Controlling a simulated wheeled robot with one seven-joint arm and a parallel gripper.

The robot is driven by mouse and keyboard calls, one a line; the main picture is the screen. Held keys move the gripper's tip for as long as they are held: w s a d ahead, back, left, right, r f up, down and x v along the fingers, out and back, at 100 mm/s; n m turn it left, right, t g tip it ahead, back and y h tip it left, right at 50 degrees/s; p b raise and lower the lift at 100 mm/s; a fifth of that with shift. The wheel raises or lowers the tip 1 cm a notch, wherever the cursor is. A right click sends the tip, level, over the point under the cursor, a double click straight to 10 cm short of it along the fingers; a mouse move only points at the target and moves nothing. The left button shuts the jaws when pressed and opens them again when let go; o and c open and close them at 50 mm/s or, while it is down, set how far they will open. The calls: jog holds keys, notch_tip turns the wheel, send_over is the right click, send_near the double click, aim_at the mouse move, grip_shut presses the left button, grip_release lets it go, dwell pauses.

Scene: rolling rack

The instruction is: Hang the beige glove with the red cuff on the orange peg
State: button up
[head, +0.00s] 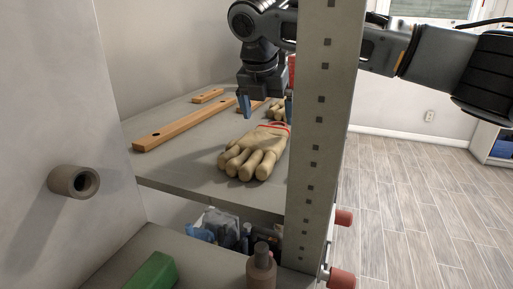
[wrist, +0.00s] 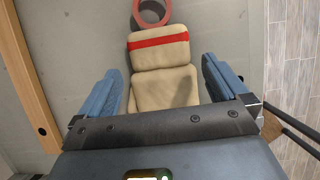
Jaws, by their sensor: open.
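The beige glove (head: 255,152) lies on the upper grey shelf, its fingers toward me and its red-trimmed cuff farther back. In the wrist view a beige glove part (wrist: 165,88) with a red band lies between the fingers, with a reddish ring at its far end. My gripper (head: 267,106) is open, its blue fingers either side of the beige cloth. It also shows in the wrist view (wrist: 162,88). Whether the fingers touch the cloth is unclear. The glove's fingers are hidden in the wrist view. I cannot make out a clearly orange peg.
A grey upright (head: 322,140) stands close to the gripper's right and hides part of the arm. Wooden strips (head: 185,127) lie left on the shelf. A brown-grey peg (head: 75,181) juts from the left panel; reddish pegs (head: 343,217) jut right of the upright. A green block (head: 152,271) is lower.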

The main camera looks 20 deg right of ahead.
aim_at(271, 128)
jog(key=x, duration=0.5)
jog(key=shift+w+d+f, duration=0.2)
jog(key=shift+w+d, duration=0.05)
jog(key=shift+w, duration=0.2)
jog(key=c, duration=0.8)
notch_tip(271, 128, up, 4)
jog(key=shift+r, duration=0.2)
jog(key=s+d+r, duration=0.2)
jog(key=d, duration=0.1)
jog(key=s+d+r, duration=0.1)
jog(key=d+r, duration=0.1)
jog(key=d, duration=0.1)
jog(key=s+d+r, duration=0.2)
jog(key=d, duration=0.2)
jog(key=shift+s+d+r, duration=0.1)
jog(key=shift+s+r, duration=0.2)
jog(key=shift+s, duration=0.05)
jog(key=o, duration=0.6)
jog(key=shift+c, duration=0.2)
jog(key=c, duration=0.5)
